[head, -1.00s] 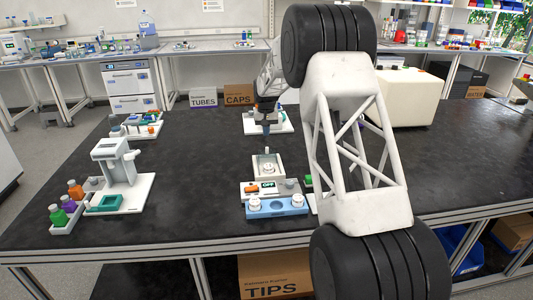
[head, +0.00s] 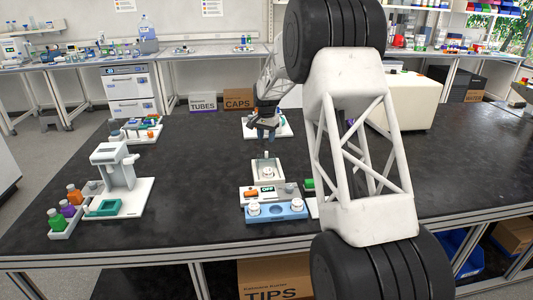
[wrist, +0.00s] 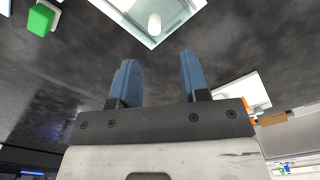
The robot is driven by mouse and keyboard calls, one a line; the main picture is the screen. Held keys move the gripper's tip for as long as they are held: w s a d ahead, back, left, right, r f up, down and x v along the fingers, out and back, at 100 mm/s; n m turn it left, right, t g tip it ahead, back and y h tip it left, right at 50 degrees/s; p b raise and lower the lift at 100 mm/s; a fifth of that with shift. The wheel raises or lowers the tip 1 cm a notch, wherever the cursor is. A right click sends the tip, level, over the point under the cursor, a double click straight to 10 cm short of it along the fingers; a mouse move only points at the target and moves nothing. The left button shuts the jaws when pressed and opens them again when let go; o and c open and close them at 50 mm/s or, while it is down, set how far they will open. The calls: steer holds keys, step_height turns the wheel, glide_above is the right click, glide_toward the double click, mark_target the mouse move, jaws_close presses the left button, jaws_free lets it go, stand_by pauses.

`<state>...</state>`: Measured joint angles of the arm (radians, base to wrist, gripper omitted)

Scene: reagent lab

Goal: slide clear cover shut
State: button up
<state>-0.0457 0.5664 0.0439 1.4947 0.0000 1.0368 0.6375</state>
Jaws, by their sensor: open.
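A small white device with an OFF display (head: 267,189) stands on the bench at the centre of the head view. Its open-topped, pale-walled chamber (head: 268,170) is at the back, with a small upright white piece at its far side. The chamber also shows at the top of the wrist view (wrist: 178,30), with a white cylinder inside. I cannot make out the clear cover apart from these walls. My gripper (head: 266,138) is just behind and above the chamber, apart from it. Its two blue fingers (wrist: 160,75) are open with nothing between them.
A blue tray (head: 277,212) with round white items sits in front of the device. A white stand (head: 118,185) with colored bottles is to the left. A green block (wrist: 42,20) lies near the chamber. The bench between the stand and the device is clear.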

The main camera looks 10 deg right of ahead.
mark_target(266, 152)
steer(key=shift+s+r+m, duration=0.2)
steer(key=shift+s+m, duration=0.3)
steer(key=shift+m, duration=0.6)
steer(key=shift+f, duration=0.1)
steer(key=shift+f, duration=3.8)
jaws_close()
